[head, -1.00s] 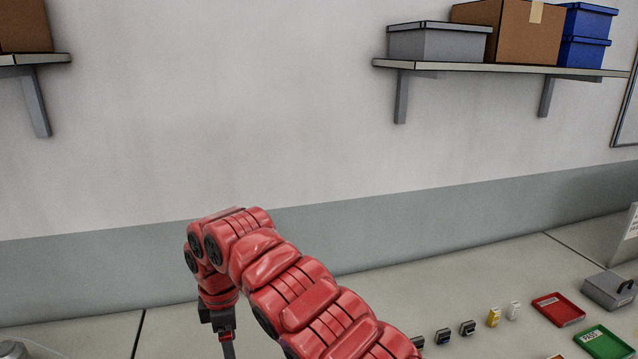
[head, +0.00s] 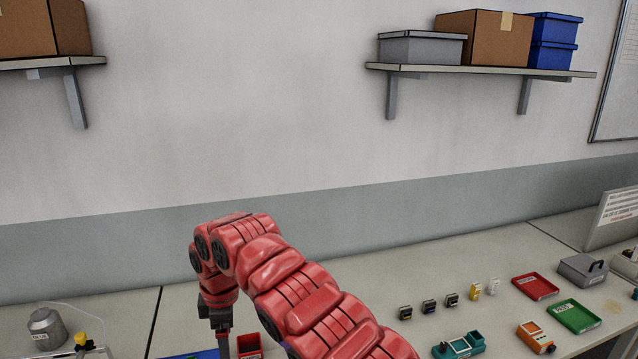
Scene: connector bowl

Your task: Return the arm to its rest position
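My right arm (head: 295,290), red and jointed, comes in from the bottom right, rises to a bend at the left and turns down. Its dark gripper (head: 222,340) points down over the table's left part, beside a small red bin (head: 249,345). The fingertips are cut off or too small to make out, so I cannot tell whether it is open or holds anything. My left gripper is not in view.
On the table (head: 400,258) are several small connectors (head: 451,300), a red tray (head: 535,287), a green tray (head: 573,316), a grey box (head: 583,270), a teal device (head: 458,346), an orange device (head: 535,336) and a grey canister (head: 47,327). A shelf (head: 480,70) hangs above.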

